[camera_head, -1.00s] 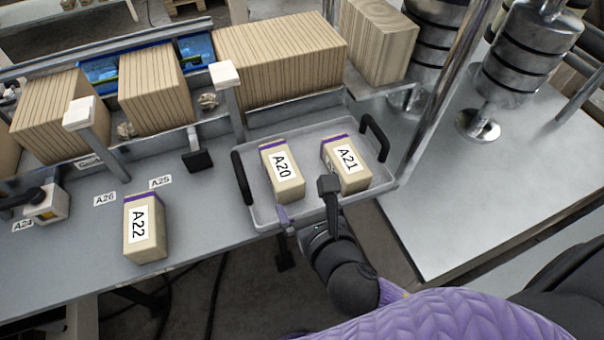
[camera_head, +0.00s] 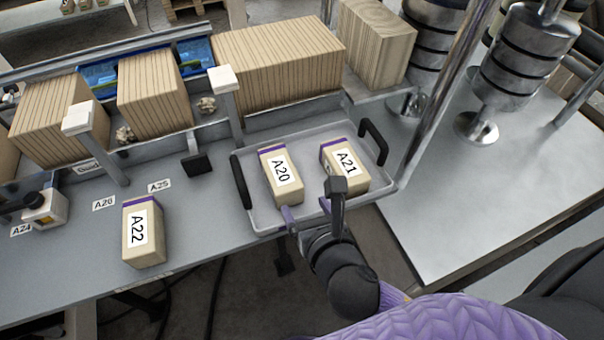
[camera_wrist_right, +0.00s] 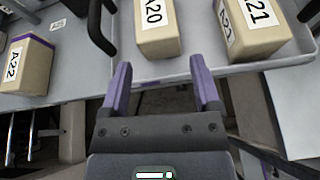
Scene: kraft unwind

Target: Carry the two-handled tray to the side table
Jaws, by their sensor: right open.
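The grey two-handled tray (camera_head: 262,218) lies on the grey workbench, with a black handle (camera_head: 241,182) on its left and another (camera_head: 374,142) on its right. It holds two tan packs with purple tops, A20 (camera_head: 281,175) and A21 (camera_head: 346,163). My right gripper (camera_head: 312,212) is open and empty at the tray's near edge, and its arm partly covers the tray's front and A21. The left gripper is not in view.
Pack A22 (camera_head: 143,231) stands on the bench (camera_head: 195,225) left of the tray. A grey table (camera_head: 480,200) with metal rollers (camera_head: 523,57) stands at the right, its front area clear. A slanted metal post (camera_head: 445,90) rises beside the tray. Large tan blocks (camera_head: 278,62) line the back.

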